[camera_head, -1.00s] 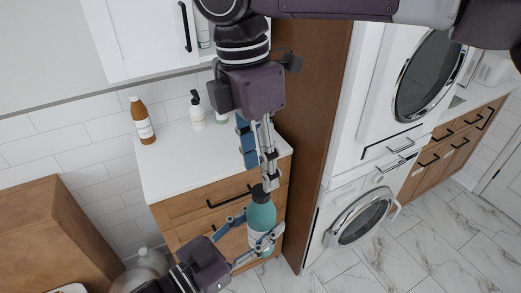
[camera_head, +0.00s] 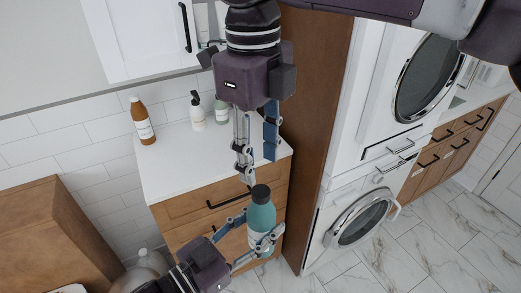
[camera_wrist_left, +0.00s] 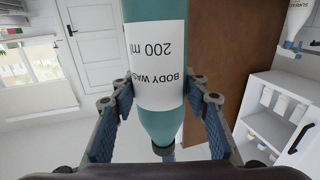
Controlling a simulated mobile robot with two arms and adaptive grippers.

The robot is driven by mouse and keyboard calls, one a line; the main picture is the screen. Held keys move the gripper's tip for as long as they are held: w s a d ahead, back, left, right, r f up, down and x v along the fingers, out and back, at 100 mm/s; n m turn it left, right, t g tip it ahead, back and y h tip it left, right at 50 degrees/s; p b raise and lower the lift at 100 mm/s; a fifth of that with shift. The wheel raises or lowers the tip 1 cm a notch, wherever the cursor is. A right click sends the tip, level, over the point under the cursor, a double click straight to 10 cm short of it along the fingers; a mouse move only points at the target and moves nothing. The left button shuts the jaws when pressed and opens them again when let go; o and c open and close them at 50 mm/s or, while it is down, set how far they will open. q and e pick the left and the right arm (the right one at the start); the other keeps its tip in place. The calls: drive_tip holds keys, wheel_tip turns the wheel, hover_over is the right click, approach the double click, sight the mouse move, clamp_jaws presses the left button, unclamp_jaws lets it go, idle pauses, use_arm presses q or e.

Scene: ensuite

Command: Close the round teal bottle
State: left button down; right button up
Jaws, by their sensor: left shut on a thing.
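The round teal bottle (camera_head: 261,217) is upright in the head view, with a dark cap (camera_head: 260,193) on its top. My left gripper (camera_head: 252,236) is shut around its body. The left wrist view shows the bottle (camera_wrist_left: 160,122) between the fingers, with a white "BODY WASH 200 ml" label upside down and the dark cap (camera_wrist_left: 163,151) at the lower edge. How tight the cap sits cannot be told.
A brown bottle (camera_head: 143,122), a white pump bottle (camera_head: 197,112) and a pale green container (camera_head: 221,108) stand on the white counter (camera_head: 180,163). Wooden drawers (camera_head: 190,208) are behind the teal bottle. A tall wooden panel (camera_head: 310,110) and washer (camera_head: 358,215) are to the right.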

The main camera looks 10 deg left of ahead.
sight(261, 190)
drive_tip(key=n, duration=0.3)
drive_tip(key=shift+r+n, duration=0.2)
drive_tip(key=shift+n, duration=0.2)
drive_tip(key=n, duration=0.4)
drive_tip(key=shift+w+d+r, duration=0.1)
drive_tip(key=shift+r, duration=0.1)
drive_tip(key=shift+f, duration=4)
clamp_jaws()
drive_tip(key=shift+m, duration=0.6)
drive_tip(key=shift+o, duration=0.9)
unclamp_jaws()
